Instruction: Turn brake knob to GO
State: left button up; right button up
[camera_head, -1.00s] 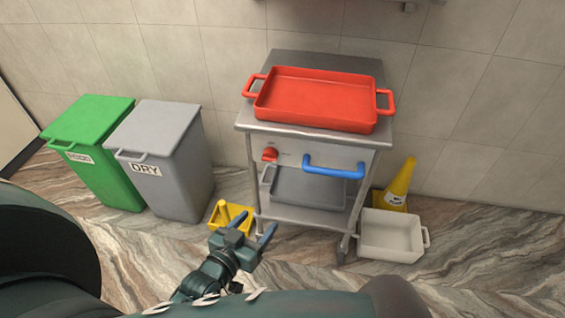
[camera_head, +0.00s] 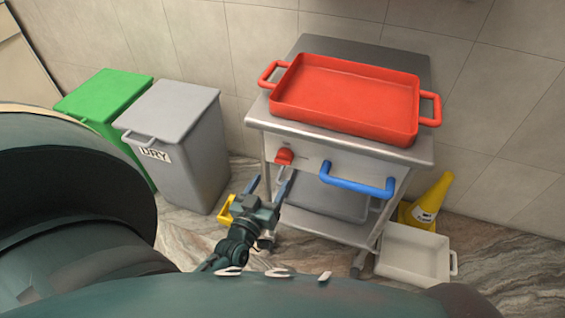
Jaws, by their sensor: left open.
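The red brake knob (camera_head: 284,156) sits on the upper left of the front panel of a grey metal cart (camera_head: 440,150). Small marks beside the knob are too small to read, so I cannot tell its setting. My left gripper (camera_head: 269,184) is open and empty, its two fingers pointing up toward the panel. In the picture it is just below and left of the knob, apparently apart from it. My right gripper is not in view.
A blue handle (camera_head: 356,181) sticks out right of the knob. A red tray (camera_head: 345,98) rests on the cart top. A grey bin (camera_head: 190,125) and green bin (camera_head: 105,95) stand left. A white tub (camera_head: 415,262) and yellow cone (camera_head: 428,203) are right.

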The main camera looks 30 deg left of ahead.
aim_at(281, 164)
pick_arm(q)
jog(key=w, duration=0.2)
jog(key=w+a, duration=0.1)
jog(key=w, duration=0.5)
jog(key=shift+a+b, duration=0.2)
jog(key=shift+b, duration=0.1)
jog(key=c, duration=0.9)
